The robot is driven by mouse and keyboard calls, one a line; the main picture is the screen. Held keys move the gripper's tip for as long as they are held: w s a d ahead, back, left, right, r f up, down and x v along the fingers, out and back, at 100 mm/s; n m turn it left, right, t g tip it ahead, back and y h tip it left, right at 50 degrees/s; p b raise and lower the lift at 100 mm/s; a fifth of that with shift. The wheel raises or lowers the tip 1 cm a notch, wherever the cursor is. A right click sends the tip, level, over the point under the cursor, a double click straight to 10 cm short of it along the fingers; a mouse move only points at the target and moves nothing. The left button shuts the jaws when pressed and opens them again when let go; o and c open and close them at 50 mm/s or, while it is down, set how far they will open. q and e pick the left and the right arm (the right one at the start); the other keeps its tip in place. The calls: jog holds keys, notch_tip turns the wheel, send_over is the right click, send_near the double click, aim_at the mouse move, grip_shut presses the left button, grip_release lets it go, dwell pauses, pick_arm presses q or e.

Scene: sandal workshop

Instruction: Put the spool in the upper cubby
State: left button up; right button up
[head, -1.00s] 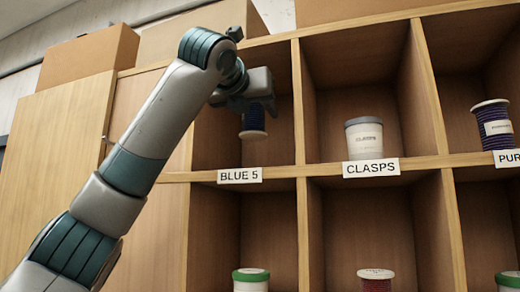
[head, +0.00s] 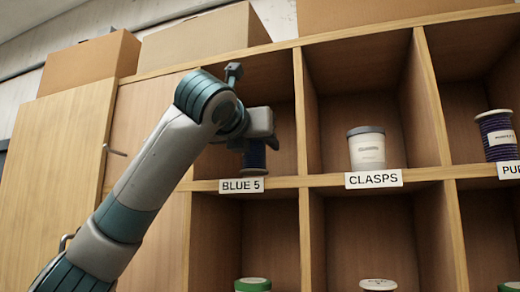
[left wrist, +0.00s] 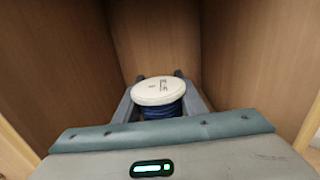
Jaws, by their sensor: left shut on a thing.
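The spool (head: 255,156) has dark blue thread, and in the head view it is in the upper cubby (head: 285,133) above the label "BLUE 5" (head: 242,185). My left gripper (head: 255,142) is shut on it from above. The spool's base is close to the shelf edge behind the label; I cannot tell whether it touches the shelf. In the left wrist view the spool's white top flange (left wrist: 158,92) sits between the two fingers, with blue thread below it and cubby walls around. My right gripper is not in view.
The cubby to the right holds a white tub (head: 367,149) above the "CLASPS" label (head: 373,179). Farther right stands a purple spool (head: 497,135). Wooden dividers (head: 301,115) flank the cubbies. Cardboard boxes (head: 205,45) sit on top of the cabinet.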

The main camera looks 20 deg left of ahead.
pick_arm(q)
jog(key=shift+a+f, duration=0.1)
jog(key=shift+f, duration=0.75)
jog(key=shift+f, duration=0.1)
jog(key=o, duration=1.2)
jog(key=shift+c, duration=0.2)
jog(key=shift+s, duration=0.1)
jog(key=shift+s+b, duration=0.55)
jog(key=shift+s, duration=0.05)
jog(key=s+b, duration=0.6)
jog(key=s, duration=0.4)
jog(key=shift+s+a, duration=0.15)
jog(key=shift+s, duration=0.2)
